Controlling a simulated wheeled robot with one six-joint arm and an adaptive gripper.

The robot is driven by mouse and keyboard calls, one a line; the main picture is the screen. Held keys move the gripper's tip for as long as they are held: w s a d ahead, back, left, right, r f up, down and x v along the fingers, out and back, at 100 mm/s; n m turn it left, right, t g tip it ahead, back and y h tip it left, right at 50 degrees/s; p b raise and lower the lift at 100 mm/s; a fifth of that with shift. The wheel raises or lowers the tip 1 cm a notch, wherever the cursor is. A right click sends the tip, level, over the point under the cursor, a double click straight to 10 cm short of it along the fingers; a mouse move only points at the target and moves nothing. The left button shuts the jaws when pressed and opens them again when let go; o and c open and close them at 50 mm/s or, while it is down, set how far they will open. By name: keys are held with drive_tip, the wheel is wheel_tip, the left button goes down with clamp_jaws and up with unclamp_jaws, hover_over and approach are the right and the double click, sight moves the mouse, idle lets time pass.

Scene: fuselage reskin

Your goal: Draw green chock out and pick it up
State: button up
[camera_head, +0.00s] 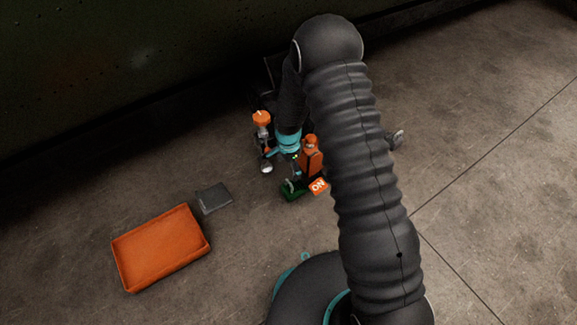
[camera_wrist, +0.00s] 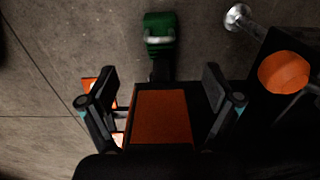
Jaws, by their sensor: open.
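The green chock (camera_head: 293,190) lies on the concrete floor at the front of a black and orange device (camera_head: 311,155). In the wrist view the chock (camera_wrist: 160,22) is at the top centre, with a pale metal handle (camera_wrist: 159,41) across it. Its lower end meets a dark part of the device; whether it is wedged underneath is hidden. My gripper (camera_wrist: 160,82) is open. Its fingers appear on either side of the device's orange panel (camera_wrist: 161,117), apart from the chock. In the head view my arm hides most of the gripper.
An orange "ON" tag (camera_head: 319,186) is right beside the chock. An orange-topped post (camera_head: 261,118) with a metal foot (camera_head: 266,168) stands to its left. An orange tray (camera_head: 160,248) and a grey plate (camera_head: 215,198) lie left on open floor. A dark wall (camera_head: 120,70) runs behind.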

sight(289, 188)
wheel_tip(289, 188, down, 15)
drive_tip(key=shift+f+b, duration=0.2)
drive_tip(key=shift+b, duration=0.7)
